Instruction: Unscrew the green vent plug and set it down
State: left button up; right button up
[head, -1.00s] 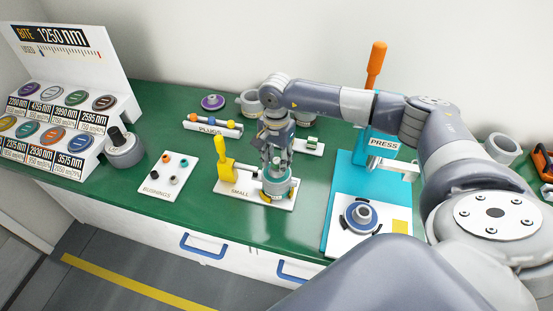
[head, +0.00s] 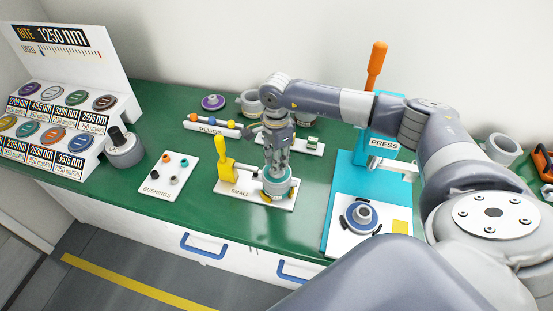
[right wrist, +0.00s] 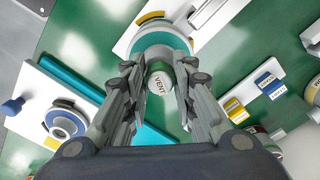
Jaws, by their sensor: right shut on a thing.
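The green vent plug (right wrist: 160,82) shows in the right wrist view as a pale round cap lettered VENT with a green band. My right gripper (head: 277,166) has its fingers on either side of the plug and is shut on it. Directly beyond the plug is a round teal body (head: 278,184) on the white SMALL plate (head: 236,190); the body also shows in the right wrist view (right wrist: 163,40). The fingers hide the plug in the head view. I cannot tell whether the plug still touches the body. My left gripper is not in view.
A yellow toggle clamp (head: 222,158) stands left of the teal body. The blue press (head: 374,150) stands to the right. The PLUGS rack (head: 212,126) and a small white holder (head: 309,147) lie behind. Green bench is bare between the BUSHINGS plate (head: 168,176) and SMALL plate.

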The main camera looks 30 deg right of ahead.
jog(key=n, duration=1.2)
jog(key=o, duration=0.6)
